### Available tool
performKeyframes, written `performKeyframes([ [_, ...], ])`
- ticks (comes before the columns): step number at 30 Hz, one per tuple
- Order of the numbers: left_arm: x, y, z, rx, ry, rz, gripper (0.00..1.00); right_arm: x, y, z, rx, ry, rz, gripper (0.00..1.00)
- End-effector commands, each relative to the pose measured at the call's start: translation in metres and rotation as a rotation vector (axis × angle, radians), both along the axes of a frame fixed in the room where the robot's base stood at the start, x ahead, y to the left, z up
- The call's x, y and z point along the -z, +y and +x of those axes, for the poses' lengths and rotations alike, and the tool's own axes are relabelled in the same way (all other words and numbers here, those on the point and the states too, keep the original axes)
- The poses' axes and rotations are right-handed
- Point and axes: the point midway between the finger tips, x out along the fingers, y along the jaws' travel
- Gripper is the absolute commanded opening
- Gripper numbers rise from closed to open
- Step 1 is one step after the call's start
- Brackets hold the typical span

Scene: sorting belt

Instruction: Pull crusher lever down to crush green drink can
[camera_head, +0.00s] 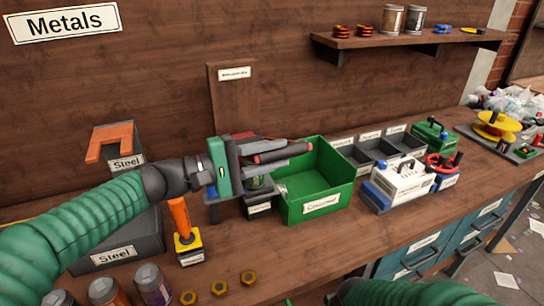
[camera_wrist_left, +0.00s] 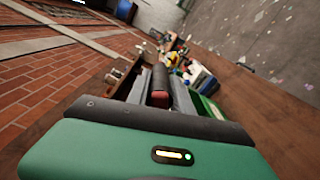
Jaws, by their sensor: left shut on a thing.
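The crusher has a tall brown back board (camera_head: 228,110) with a small label, standing behind the belt-side table. Its lever handle (camera_head: 280,153), a red bar with a dark grip, lies between the fingers of my left gripper (camera_head: 290,152). The left gripper is shut on this handle. In the left wrist view the dark-and-red handle (camera_wrist_left: 159,90) shows between the two grey fingers (camera_wrist_left: 160,98). My right gripper is out of view.
A green bin (camera_head: 336,192) stands just right of the crusher. A grey Steel bin (camera_head: 117,245) is at left, with an orange-handled tool (camera_head: 181,217) beside it. Cans (camera_head: 152,285) and brass nuts (camera_head: 219,288) lie at the front. A white-and-blue device (camera_head: 402,182) stands to the right.

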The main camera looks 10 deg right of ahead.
Motion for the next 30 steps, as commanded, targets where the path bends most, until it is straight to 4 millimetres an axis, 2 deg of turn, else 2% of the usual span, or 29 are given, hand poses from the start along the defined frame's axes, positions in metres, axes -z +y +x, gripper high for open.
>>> performKeyframes([
  [8,-0.001,0.000,0.001,-0.002,0.000,-0.001,0.00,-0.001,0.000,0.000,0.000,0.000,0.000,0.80],
  [9,-0.001,0.000,0.001,-0.002,0.000,-0.001,0.31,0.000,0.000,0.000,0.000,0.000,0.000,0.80],
  [13,-0.001,0.000,0.001,-0.002,0.000,-0.002,0.48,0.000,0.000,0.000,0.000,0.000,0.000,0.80],
  [25,-0.002,0.001,0.000,-0.002,-0.001,-0.001,0.49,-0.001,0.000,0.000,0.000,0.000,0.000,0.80],
  [28,-0.002,0.010,-0.002,-0.002,-0.002,-0.001,0.49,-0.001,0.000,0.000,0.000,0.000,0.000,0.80],
  [30,-0.002,0.023,-0.004,-0.005,-0.002,0.000,0.49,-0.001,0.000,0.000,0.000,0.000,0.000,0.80],
])
